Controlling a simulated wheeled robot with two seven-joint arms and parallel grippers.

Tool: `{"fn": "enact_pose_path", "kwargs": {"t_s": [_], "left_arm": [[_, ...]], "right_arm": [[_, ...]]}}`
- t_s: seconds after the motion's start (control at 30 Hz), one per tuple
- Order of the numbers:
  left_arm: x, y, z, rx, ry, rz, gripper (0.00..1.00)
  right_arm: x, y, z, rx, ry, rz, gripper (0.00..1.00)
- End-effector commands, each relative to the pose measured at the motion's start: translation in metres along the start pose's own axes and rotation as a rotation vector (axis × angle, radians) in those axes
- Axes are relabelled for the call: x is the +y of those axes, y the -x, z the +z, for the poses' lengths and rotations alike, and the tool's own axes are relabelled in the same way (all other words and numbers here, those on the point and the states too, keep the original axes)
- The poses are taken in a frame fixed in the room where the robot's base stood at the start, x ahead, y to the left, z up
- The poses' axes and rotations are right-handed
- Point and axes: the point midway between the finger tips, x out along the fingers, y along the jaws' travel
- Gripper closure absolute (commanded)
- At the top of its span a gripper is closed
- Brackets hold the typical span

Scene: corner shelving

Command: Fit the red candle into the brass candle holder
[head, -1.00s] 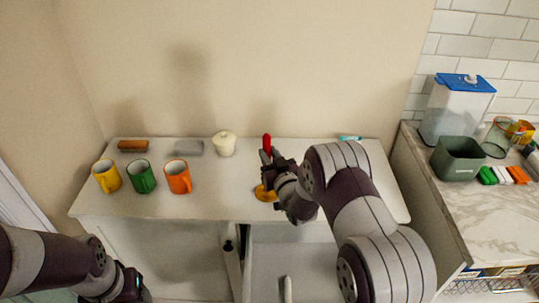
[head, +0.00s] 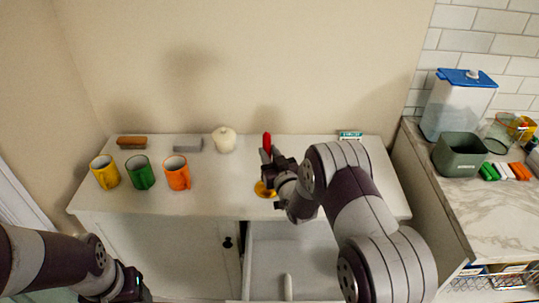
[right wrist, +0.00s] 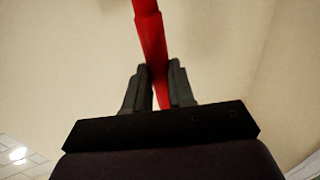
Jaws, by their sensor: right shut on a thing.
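The red candle (head: 267,142) stands roughly upright in the jaws of my right gripper (head: 270,157), above the counter top. In the right wrist view the candle (right wrist: 149,35) rises between the two dark fingers (right wrist: 159,88), which are shut on it. The brass candle holder (head: 263,189) sits on the counter just below my right gripper, partly hidden by it. The candle's lower end is hidden in the head view, so I cannot tell whether it touches the holder. My left gripper (head: 132,289) is low at the left, in front of the cabinet; its jaws are not clear.
Yellow (head: 105,173), green (head: 140,173) and orange (head: 177,174) mugs stand on the left of the counter. A brown brush-like block (head: 132,142), a grey block (head: 188,145) and a cream pot (head: 224,140) are behind. An open drawer (head: 290,260) juts out below.

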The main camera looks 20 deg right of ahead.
Motion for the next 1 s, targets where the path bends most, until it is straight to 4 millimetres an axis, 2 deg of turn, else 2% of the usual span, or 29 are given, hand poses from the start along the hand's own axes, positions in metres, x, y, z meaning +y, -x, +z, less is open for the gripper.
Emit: {"fn": "enact_pose_path", "kwargs": {"t_s": [1.0], "left_arm": [[0.0, -0.0073, 0.0009, 0.0, 0.0, 0.0, 0.39]], "right_arm": [[0.0, -0.0003, 0.0006, 0.001, 0.0, 0.0, 1.0]]}}
